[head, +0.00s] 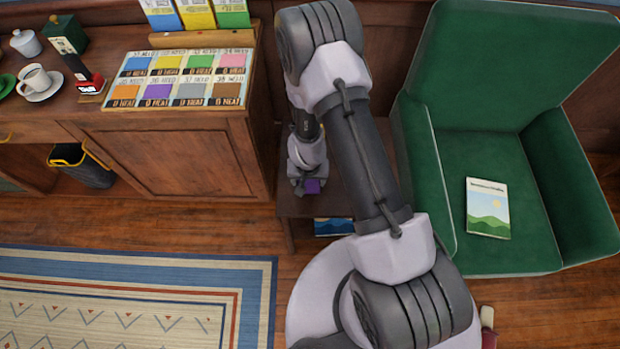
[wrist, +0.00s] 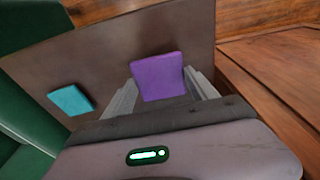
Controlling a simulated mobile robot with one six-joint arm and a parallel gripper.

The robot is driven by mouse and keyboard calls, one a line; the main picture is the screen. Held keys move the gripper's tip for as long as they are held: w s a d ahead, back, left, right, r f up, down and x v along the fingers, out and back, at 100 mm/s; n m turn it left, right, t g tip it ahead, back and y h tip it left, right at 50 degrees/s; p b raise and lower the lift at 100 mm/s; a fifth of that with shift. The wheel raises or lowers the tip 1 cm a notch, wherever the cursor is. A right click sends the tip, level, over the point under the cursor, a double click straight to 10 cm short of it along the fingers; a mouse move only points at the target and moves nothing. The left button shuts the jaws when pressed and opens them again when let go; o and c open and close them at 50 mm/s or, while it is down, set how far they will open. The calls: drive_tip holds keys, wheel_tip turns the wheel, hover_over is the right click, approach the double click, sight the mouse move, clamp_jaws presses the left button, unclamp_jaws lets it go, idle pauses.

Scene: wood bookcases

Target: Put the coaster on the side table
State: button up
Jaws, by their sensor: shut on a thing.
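A purple square coaster (wrist: 158,77) is between the two fingers of my gripper (wrist: 166,88) in the wrist view, and the gripper is shut on it. I cannot tell whether the coaster touches the tabletop. My arm hides much of the table in the head view.
A teal square (wrist: 70,100) lies on the table at the left of the wrist view. A wooden desk (head: 170,160) stands left of the table, and a green armchair (head: 480,170) with a book (head: 488,208) stands right. A book or picture (head: 333,226) shows low under the table.

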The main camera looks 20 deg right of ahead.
sight(309, 181)
drive_tip(key=shift+w+d+r, duration=0.15)
drive_tip(key=shift+w+d, duration=0.1)
drive_tip(key=shift+w, duration=0.4)
wheel_tip(309, 181, down, 4)
drive_tip(key=b, duration=0.3)
drive_tip(key=shift+w+f, duration=0.1)
drive_tip(key=shift+f, duration=0.1)
drive_tip(key=shift+r+p, duration=0.3)
drive_tip(key=shift+c, duration=0.7)
drive_tip(key=shift+f, duration=0.25)
drive_tip(key=o, duration=1.6)
drive_tip(key=shift+r, duration=0.15)
